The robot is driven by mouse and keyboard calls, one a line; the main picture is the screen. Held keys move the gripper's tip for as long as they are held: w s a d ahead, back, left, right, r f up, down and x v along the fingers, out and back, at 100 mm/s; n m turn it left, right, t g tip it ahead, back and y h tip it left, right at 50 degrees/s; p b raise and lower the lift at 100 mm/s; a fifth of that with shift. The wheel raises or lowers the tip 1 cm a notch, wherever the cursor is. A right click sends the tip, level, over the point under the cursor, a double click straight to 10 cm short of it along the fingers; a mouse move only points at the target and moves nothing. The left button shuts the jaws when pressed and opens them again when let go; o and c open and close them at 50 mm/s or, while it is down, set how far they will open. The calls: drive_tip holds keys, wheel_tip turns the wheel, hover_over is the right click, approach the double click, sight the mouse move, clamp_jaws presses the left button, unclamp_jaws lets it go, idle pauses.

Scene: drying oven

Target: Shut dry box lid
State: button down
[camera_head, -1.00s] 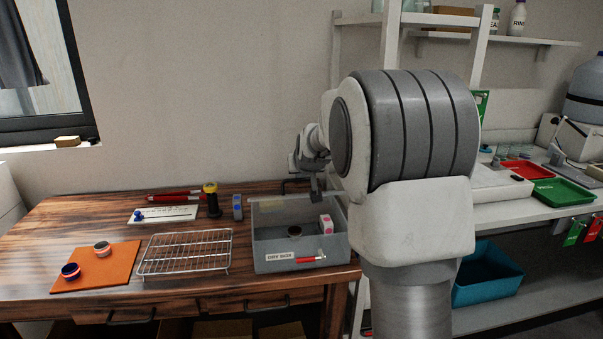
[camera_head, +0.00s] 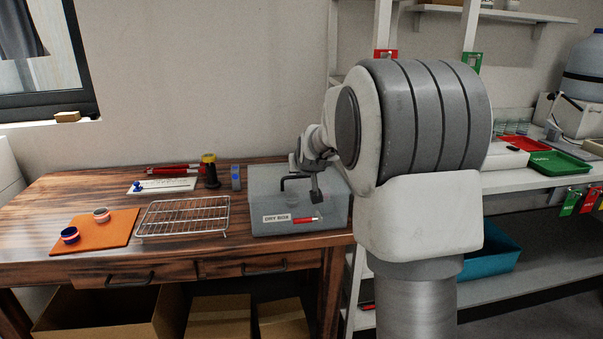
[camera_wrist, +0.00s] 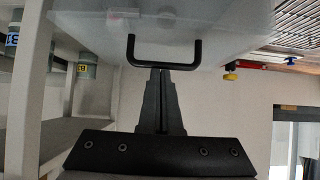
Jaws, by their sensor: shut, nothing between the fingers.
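The dry box (camera_head: 258,228) is a grey translucent bin on the right end of the wooden table, with a DRY BOX label on its front. Its clear lid (camera_head: 268,177) now covers the top opening, and its contents are blurred beneath. Whether the lid sits fully flush I cannot tell. A black handle (camera_head: 284,180) stands on the lid. My gripper (camera_head: 316,195) is shut and empty, at the right of the handle and close to the lid. In the wrist view, the fingertips (camera_wrist: 158,72) are at the handle bar (camera_wrist: 165,67); contact is unclear.
A wire rack (camera_head: 185,217) and an orange mat (camera_head: 118,222) with two small round jars are to the left. A black-and-yellow tool (camera_head: 210,172) and a blue-grey block (camera_head: 236,177) stand behind. A white shelf unit (camera_head: 530,255) is to the right.

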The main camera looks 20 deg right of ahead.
drive_tip(key=f, duration=0.1)
drive_tip(key=s+f, duration=0.1)
drive_tip(key=f, duration=0.1)
drive_tip(key=shift+s+a+f+g+b, duration=0.1)
drive_tip(key=shift+a+f+g+b, duration=0.05)
drive_tip(key=shift+g+b, duration=0.2)
wheel_tip(320, 180, up, 7)
drive_tip(key=p, duration=0.4)
drive_tip(key=b, duration=0.1)
approach(300, 188)
drive_tip(key=s, duration=0.1)
drive_tip(key=s+f, duration=0.1)
drive_tip(key=s, duration=0.1)
drive_tip(key=s+a, duration=0.1)
drive_tip(key=s, duration=0.1)
drive_tip(key=shift+f, duration=0.35)
